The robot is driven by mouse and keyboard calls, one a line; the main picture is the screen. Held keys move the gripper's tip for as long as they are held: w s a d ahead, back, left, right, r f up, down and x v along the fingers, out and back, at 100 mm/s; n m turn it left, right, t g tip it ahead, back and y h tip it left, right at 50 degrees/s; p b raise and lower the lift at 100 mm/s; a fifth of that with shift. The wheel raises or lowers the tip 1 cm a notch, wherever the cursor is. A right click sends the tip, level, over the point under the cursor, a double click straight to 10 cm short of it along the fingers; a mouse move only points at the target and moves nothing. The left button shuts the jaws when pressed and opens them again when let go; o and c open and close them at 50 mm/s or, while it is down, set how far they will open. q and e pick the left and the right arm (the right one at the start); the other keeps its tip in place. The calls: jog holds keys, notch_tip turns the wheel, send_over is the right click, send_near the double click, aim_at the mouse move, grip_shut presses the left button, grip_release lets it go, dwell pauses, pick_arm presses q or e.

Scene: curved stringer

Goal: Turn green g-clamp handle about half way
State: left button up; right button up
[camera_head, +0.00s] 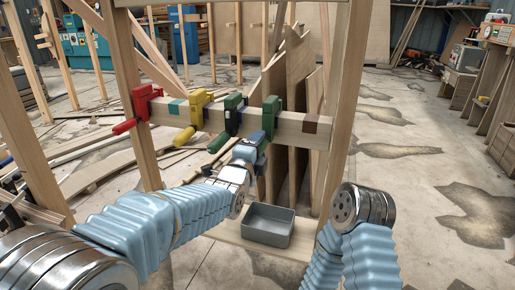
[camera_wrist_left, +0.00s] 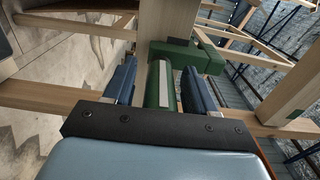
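The green g-clamp (camera_head: 271,106) is the rightmost clamp on a horizontal wooden beam (camera_head: 290,128). Its body also shows in the left wrist view (camera_wrist_left: 187,56). My left gripper (camera_head: 262,141) is in front of this clamp. In the left wrist view, the gripper's blue fingers (camera_wrist_left: 160,80) stand on either side of the green handle (camera_wrist_left: 152,92), which has a pale stripe along it. A gap shows between handle and fingers, so the gripper looks open around it. In the head view the handle is mostly hidden by the gripper. My right gripper is not in view.
A grey tray (camera_head: 267,225) stands on a board below. Wooden posts (camera_head: 342,100) flank the beam. Open floor lies right.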

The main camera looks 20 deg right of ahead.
pick_arm(q)
jog(key=v, duration=1.3)
jog(key=shift+s+a, duration=0.25)
jog(key=shift+s, duration=0.1)
